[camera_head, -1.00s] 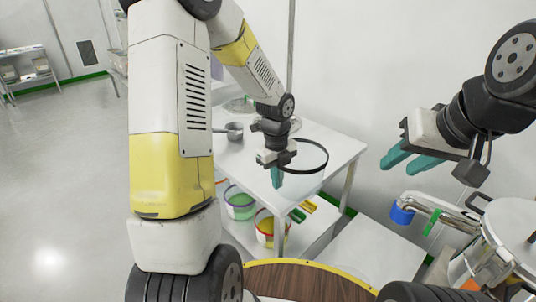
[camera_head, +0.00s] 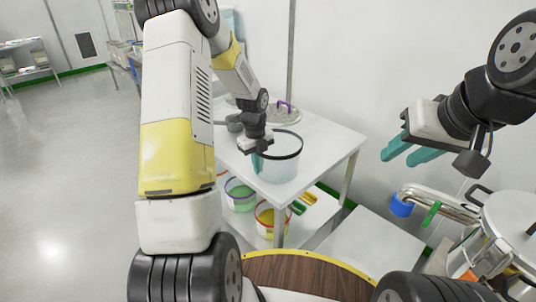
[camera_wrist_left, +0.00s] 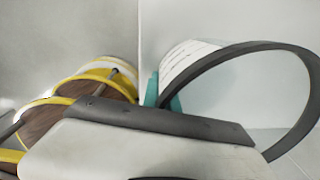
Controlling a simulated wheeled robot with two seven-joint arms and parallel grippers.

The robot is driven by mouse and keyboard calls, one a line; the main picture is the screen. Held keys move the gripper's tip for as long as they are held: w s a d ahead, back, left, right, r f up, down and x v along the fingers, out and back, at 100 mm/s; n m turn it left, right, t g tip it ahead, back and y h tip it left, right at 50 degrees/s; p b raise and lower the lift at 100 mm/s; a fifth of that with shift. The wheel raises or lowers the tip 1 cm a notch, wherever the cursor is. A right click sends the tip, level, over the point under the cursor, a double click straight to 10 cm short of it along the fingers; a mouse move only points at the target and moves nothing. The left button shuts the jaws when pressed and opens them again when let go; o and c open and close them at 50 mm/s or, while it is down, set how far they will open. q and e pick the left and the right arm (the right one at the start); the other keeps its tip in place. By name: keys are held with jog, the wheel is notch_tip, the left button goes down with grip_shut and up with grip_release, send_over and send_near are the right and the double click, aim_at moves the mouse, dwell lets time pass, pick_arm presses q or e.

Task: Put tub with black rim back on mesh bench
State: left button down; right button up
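The tub with black rim (camera_head: 281,168) is pale and see-through. It is upright at the front of the white bench (camera_head: 318,165); I cannot tell whether its base touches the top, and no mesh shows there. My left gripper (camera_head: 259,160) is at the tub's left side with its teal fingers closed at the wall below the rim. In the left wrist view the tub's black rim (camera_wrist_left: 233,52) arcs to the right of the teal fingers (camera_wrist_left: 163,94). My right gripper (camera_head: 408,151) is open and empty, held in the air at the right.
A grey pan (camera_head: 234,122) and a round lid with a purple handle (camera_head: 284,110) are behind the tub on the bench. A green-filled bucket (camera_head: 240,195) and a yellow-filled bucket (camera_head: 268,219) stand below. A steel vessel (camera_head: 510,235) is at right. The bench's right side is clear.

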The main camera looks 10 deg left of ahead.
pick_arm(q)
jog(key=c, duration=2.1)
grip_release()
jog(key=shift+f, duration=0.1)
jog(key=o, duration=0.4)
notch_tip(320, 180, up, 12)
jog(key=shift+s+a+f, duration=0.1)
jog(key=shift+s+a, duration=0.05)
jog(key=s+d+r+n+t, duration=0.2)
jog(key=s+r+n, duration=0.3)
jog(key=s+n, duration=0.3)
jog(key=s+d+r+n+t+h, duration=0.1)
jog(key=s+r+n+t, duration=0.1)
jog(key=s+r+n, duration=0.3)
jog(key=s+d+r+n+t, duration=0.1)
jog(key=s+d+r+n, duration=0.1)
jog(key=s+r+n, duration=0.4)
jog(key=shift+s+d+n+t+h, duration=0.15)
jog(key=shift+s+n+t+h, duration=0.05)
jog(key=shift+s+n, duration=1.4)
jog(key=shift+s+d+n+t+h, duration=0.2)
jog(key=shift+s+n, duration=1.1)
jog(key=shift+n, duration=0.6)
